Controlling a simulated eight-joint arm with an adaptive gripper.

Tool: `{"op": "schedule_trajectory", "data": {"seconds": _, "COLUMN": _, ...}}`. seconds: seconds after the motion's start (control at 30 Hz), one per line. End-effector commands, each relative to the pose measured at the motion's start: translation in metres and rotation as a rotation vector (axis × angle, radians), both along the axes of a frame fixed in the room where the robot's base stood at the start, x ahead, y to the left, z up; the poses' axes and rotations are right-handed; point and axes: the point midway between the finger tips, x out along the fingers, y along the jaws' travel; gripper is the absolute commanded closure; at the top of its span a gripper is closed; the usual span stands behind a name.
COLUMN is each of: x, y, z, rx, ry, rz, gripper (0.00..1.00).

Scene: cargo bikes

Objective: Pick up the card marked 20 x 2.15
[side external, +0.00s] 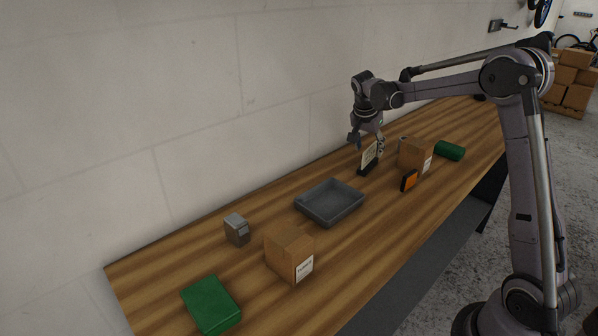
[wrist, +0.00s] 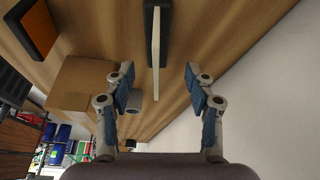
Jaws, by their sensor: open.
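A pale card (side external: 370,154) stands upright in a dark holder (side external: 367,169) on the wooden bench, near the wall. Its print is too small to read. In the wrist view the card (wrist: 156,40) shows almost edge-on, with the dark holder (wrist: 150,18) behind it. My gripper (side external: 367,142) is open and empty, just above the card. In the wrist view its two fingers (wrist: 158,76) are spread, one on each side of the card's line, with a gap on both sides. Neither finger visibly touches the card.
A cardboard box (side external: 413,155), an orange-and-black item (side external: 409,181) and a green roll (side external: 450,150) are close on the right. A grey tray (side external: 318,216) lies to the left. Beyond it are a grey block (side external: 237,229), another box (side external: 286,253) and a green item (side external: 211,305).

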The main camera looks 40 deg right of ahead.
Motion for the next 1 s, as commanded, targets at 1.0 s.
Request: {"op": "schedule_trajectory", "data": {"seconds": 1.0, "x": 0.0, "y": -0.02, "z": -0.047, "rx": 0.0, "ry": -0.001, "rz": 0.0, "gripper": 0.45}}
